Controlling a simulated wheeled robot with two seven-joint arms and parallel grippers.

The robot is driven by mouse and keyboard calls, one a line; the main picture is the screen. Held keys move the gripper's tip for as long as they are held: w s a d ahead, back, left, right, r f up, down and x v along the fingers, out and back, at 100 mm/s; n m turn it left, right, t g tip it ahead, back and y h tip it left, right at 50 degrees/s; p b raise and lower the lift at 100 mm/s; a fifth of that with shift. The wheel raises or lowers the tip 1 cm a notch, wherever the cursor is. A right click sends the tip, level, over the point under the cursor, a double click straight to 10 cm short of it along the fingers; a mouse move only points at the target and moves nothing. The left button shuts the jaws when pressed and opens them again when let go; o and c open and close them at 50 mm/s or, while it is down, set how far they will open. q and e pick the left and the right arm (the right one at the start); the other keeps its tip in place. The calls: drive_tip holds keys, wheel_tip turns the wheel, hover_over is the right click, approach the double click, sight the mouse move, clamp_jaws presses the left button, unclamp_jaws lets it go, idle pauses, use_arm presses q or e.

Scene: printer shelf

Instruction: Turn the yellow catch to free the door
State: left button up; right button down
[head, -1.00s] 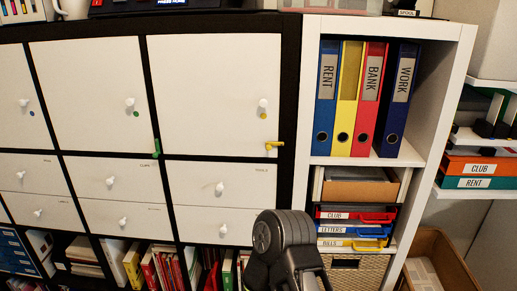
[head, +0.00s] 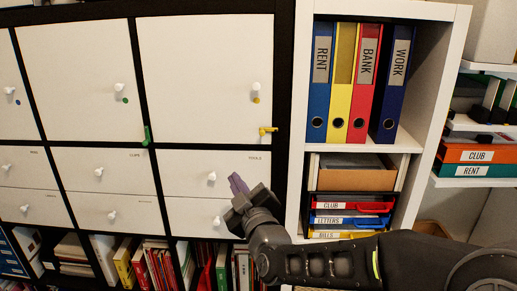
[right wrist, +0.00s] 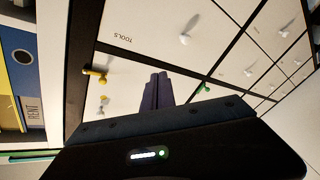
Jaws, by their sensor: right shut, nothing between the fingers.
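The yellow catch (head: 268,130) sits at the lower right corner of the upper white door (head: 205,70), the one with a yellow dot by its knob. Its bar lies roughly level in the head view. The catch also shows in the right wrist view (right wrist: 95,75), left of my fingers and apart from them. My right gripper (head: 238,184) is shut and empty, below and left of the catch, in front of the TOOLS drawers. Its fingers show in the right wrist view (right wrist: 156,92). The upper door looks closed. My left gripper is not in view.
A green catch (head: 147,135) is at the neighbouring door's lower right corner. Drawer knobs (head: 212,177) stick out near my right gripper. A white shelf (head: 297,120) with binders and letter trays (head: 350,207) stands to the right. Books fill the lowest row.

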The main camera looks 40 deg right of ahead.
sight(268, 131)
drive_tip(key=s+d+r+t+h, duration=0.1)
drive_tip(key=s+d+r+h, duration=0.1)
drive_tip(key=r, duration=0.7)
drive_tip(key=shift+s+d+n+t+h, duration=0.3)
drive_tip(key=shift+s+d+t+h, duration=0.15)
drive_tip(key=shift+s, duration=0.7)
drive_tip(key=shift+w+d, duration=0.1)
drive_tip(key=shift+w+d+p, duration=0.4)
drive_tip(key=shift+w+d, duration=0.5)
drive_tip(key=shift+w, duration=0.35)
drive_tip(key=shift+w+d+p, duration=0.45)
drive_tip(key=shift+w+d, duration=0.5)
drive_tip(key=shift+w, duration=0.3)
drive_tip(key=shift+w+d+p, duration=0.4)
drive_tip(key=shift+w+d, duration=0.5)
drive_tip(key=shift+w, duration=0.35)
